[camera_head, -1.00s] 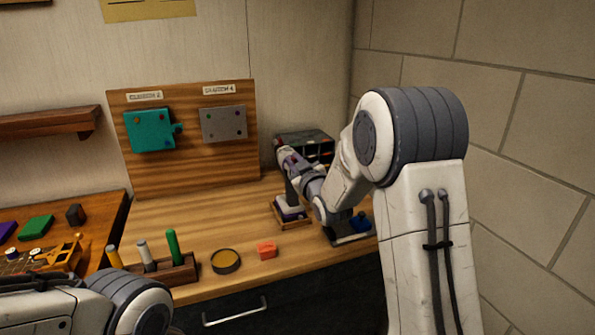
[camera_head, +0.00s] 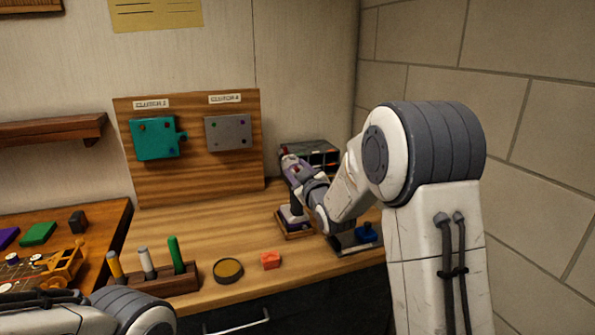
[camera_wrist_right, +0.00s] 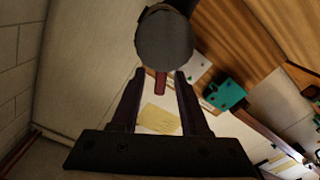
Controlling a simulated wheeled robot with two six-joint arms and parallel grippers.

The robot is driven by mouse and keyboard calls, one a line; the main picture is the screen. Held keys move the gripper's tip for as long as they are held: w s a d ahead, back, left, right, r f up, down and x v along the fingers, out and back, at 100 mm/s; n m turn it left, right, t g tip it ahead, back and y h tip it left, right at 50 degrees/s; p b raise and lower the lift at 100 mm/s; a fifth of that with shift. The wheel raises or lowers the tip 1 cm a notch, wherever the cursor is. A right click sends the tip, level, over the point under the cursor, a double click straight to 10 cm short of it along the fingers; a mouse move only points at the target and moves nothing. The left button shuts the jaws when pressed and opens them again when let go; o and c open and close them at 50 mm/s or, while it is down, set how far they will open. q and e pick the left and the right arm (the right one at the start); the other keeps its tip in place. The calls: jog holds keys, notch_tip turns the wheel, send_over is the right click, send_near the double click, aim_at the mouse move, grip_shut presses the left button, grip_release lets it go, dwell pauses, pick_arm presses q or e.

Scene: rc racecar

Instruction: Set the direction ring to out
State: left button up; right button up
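In the right wrist view, a dark round end of a cylindrical part (camera_wrist_right: 163,36) is just beyond my right fingertips. A small red tab (camera_wrist_right: 161,84) shows below it, between the fingers. My right gripper (camera_wrist_right: 160,75) has its two fingers apart, one on each side of the tab, with gaps visible. In the head view, a dark upright tool handle with a purple and white base (camera_head: 294,214) stands in a small wooden holder (camera_head: 298,235). My right wrist covers its top. I cannot tell which part is the direction ring, or its setting. My left gripper is out of frame.
A dark organiser (camera_head: 322,152) stands behind my right arm. A board with a teal plate (camera_head: 155,140) and a grey plate (camera_head: 228,131) stands behind.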

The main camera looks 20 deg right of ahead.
jog(key=s+b, duration=0.2)
jog(key=s, duration=0.8)
jog(key=shift+s+d+b, duration=0.2)
jog(key=shift+s+b, duration=0.05)
jog(key=shift+b, duration=0.05)
jog(key=s+a+f+g+y+p, duration=0.1)
jog(key=s+a+f+g, duration=0.4)
jog(key=s+a, duration=0.25)
jog(key=s+a+f+g+y+p, duration=0.1)
jog(key=s+a+f+g+p, duration=0.1)
jog(key=s+a+f+g, duration=0.55)
jog(key=s+a+g+h+p, duration=0.1)
jog(key=s+g, duration=0.4)
jog(key=s, duration=1.4)
jog(key=shift+s+a+r+n+h, duration=0.15)
jog(key=shift+s+a+n+h, duration=0.2)
jog(key=shift+a, duration=0.55)
